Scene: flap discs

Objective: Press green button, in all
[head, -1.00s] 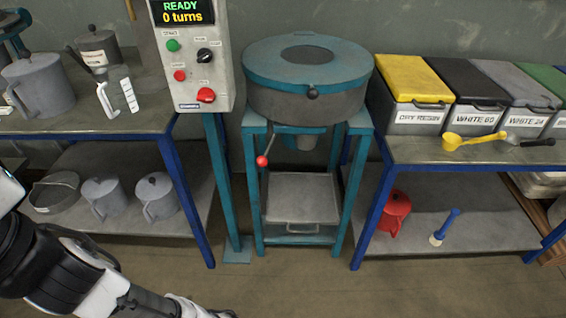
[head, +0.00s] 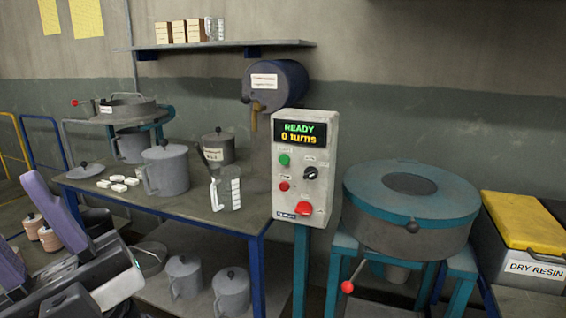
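The green button (head: 284,160) is a small round knob at the upper left of the grey control box (head: 322,190), just under its display. The display (head: 300,134) reads READY and 0 turns. Below the green button is a small red button (head: 284,186). A black knob (head: 310,172) is on the right, and a larger red button (head: 303,208) is lower down. My gripper (head: 18,212) is at the far left edge, its two purple fingers apart with nothing seen between them. It is well left of the box and touches no button.
A bench (head: 190,212) with a grey jug (head: 166,170), a clear measuring jug (head: 226,188) and white blocks lies between my gripper and the box. A blue drum (head: 284,84) with a tap hangs behind. A round teal machine (head: 411,215) stands right of the box.

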